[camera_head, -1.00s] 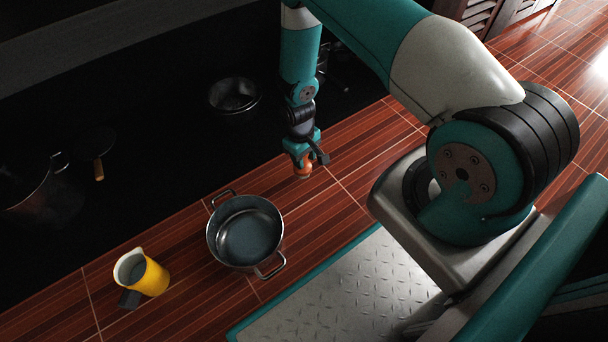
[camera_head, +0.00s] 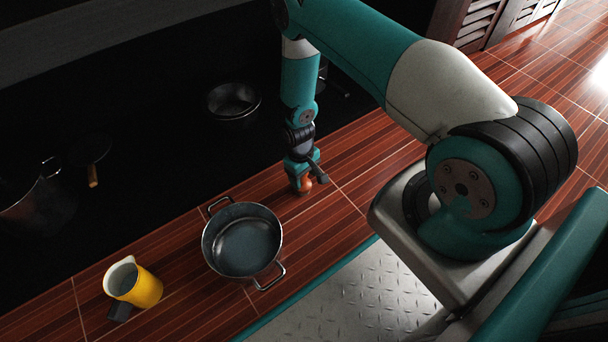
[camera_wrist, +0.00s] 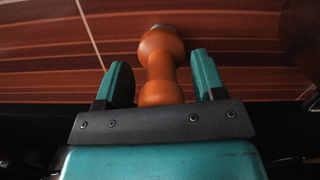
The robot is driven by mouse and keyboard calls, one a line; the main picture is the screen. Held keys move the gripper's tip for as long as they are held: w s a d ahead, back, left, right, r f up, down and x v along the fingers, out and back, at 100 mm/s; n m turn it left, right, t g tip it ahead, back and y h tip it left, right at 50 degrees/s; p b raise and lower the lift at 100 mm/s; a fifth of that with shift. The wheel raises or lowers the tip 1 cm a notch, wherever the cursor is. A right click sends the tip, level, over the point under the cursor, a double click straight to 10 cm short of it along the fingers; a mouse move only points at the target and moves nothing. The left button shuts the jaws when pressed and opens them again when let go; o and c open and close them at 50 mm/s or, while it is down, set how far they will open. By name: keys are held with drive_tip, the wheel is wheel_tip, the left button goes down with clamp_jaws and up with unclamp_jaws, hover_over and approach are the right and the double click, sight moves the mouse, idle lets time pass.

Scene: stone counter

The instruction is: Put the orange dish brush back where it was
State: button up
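The orange dish brush (camera_head: 305,186) is at my gripper (camera_head: 302,178), over the red wood-look surface to the right of the pot. In the wrist view the brush (camera_wrist: 160,68) runs away from the palm between the two teal fingers, its pale far end near the top edge. The end nearest the palm is hidden. I cannot tell whether the brush's far end touches the surface.
A metal pot with two handles (camera_head: 242,246) stands left of my gripper. A bowl (camera_head: 233,100), a pan with a wooden handle (camera_head: 92,177) and a large pot (camera_head: 35,205) are on the dark area behind. Surface right of the gripper is clear.

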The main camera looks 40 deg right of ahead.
drive_tip(key=r+p, duration=0.2)
drive_tip(key=r, duration=0.2)
drive_tip(key=w+r+p, duration=0.1)
drive_tip(key=r+p, duration=0.2)
drive_tip(key=r, duration=0.1)
drive_tip(key=r+p, duration=0.2)
drive_tip(key=r, duration=0.2)
drive_tip(key=shift+w+r, duration=0.1)
drive_tip(key=shift+w, duration=0.1)
drive_tip(key=a+r+n+t+y, duration=0.1)
drive_tip(key=a+r, duration=0.4)
drive_tip(key=r, duration=0.7)
drive_tip(key=a+r+n+y, duration=0.1)
drive_tip(key=a+r, duration=0.4)
drive_tip(key=r, duration=0.8)
drive_tip(key=s+a+r+n+y, duration=0.1)
drive_tip(key=s+a+r, duration=0.2)
drive_tip(key=s+r, duration=0.6)
drive_tip(key=s+a+r+n+y, duration=0.1)
drive_tip(key=s+a+r+n, duration=0.1)
drive_tip(key=s+r, duration=0.7)
drive_tip(key=s+a, duration=0.1)
drive_tip(key=s, duration=0.1)
drive_tip(key=shift+s+a, duration=0.3)
drive_tip(key=shift+s, duration=0.05)
drive_tip(key=shift+r+p, duration=0.2)
drive_tip(key=shift+p, duration=0.1)
wheel_tip(320, 180, up, 45)
drive_tip(key=p, duration=4.5)
drive_tip(key=shift+r, duration=0.2)
